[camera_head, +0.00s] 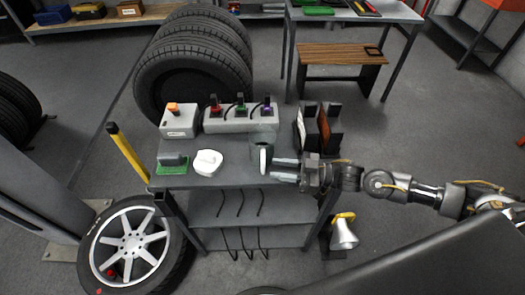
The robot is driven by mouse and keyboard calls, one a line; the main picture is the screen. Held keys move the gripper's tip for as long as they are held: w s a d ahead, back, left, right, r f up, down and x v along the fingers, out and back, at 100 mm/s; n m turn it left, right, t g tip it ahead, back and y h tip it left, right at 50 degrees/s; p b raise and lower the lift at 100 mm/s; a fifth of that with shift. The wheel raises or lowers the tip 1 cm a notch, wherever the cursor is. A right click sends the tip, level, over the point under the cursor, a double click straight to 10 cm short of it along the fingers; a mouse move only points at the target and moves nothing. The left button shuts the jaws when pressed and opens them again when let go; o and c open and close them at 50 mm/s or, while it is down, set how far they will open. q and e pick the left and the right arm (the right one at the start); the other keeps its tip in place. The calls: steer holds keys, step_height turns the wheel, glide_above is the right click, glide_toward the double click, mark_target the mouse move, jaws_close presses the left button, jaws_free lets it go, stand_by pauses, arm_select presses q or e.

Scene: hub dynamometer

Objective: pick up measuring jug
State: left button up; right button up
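The measuring jug (262,141) is a clear, see-through vessel with a white handle (264,159) facing the front. It stands upright near the right end of the grey bench top. My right gripper (274,169) comes in from the right, its fingertips just right of and slightly in front of the jug's handle. Its two fingers look apart, with nothing visible between them. Whether a fingertip touches the handle is too small to tell. My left gripper is not in view.
On the bench (233,176), a white object (208,162) and a green-based block (172,164) lie left of the jug. Grey boxes with coloured plugs (240,118) stand behind it. Upright folders (319,128) stand behind my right gripper. A wheel (133,246) is at the front left.

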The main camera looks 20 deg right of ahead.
mark_target(264, 174)
steer(key=p+x, duration=0.2)
steer(key=x, duration=0.3)
steer(key=shift+f, duration=0.1)
steer(key=shift+c, duration=0.3)
jaws_close()
